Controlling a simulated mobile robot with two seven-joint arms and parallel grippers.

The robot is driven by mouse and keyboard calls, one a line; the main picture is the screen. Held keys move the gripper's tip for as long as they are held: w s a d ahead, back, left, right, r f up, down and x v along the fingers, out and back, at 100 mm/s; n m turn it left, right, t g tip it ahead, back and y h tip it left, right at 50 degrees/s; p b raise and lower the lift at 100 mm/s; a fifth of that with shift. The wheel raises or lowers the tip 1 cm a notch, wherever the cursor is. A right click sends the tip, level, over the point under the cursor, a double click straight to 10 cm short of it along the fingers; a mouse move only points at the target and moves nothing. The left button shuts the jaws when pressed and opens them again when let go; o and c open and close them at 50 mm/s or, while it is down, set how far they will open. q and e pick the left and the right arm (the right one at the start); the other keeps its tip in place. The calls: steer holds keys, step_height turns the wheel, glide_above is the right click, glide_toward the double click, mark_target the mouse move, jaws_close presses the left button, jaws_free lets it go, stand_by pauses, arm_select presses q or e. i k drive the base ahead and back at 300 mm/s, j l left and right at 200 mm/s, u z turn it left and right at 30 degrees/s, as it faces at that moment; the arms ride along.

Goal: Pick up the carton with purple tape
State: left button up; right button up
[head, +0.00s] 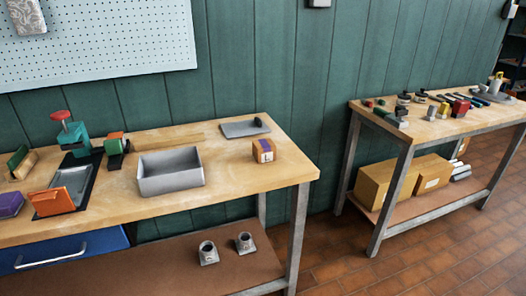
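A small tan carton (263,151) with what looks like purple tape across its top stands upright near the right end of the near workbench (225,190). It has an orange mark on its front face. It stands apart from other things, to the right of an open grey bin (185,182) and in front of a flat grey tray (240,131). Neither of my grippers shows in the head view.
Left on the near bench are a teal press (72,141) with a red knob, an orange block (55,202) and a purple block (10,204). Bare wood surrounds the carton. A second bench (400,140) with several tools stands right, across a gap of brick floor.

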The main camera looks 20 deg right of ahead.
mark_target(264, 150)
steer(key=i+l+u, duration=0.1)
steer(key=l, duration=0.55)
steer(key=i+l+u, duration=0.15)
steer(key=l, duration=0.5)
steer(key=i+l+u, duration=0.1)
steer(key=i+l, duration=0.15)
steer(key=l, duration=0.45)
steer(key=i+l+u, duration=0.15)
steer(key=l, duration=0.55)
steer(key=l+u, duration=0.1)
steer(key=l, duration=0.6)
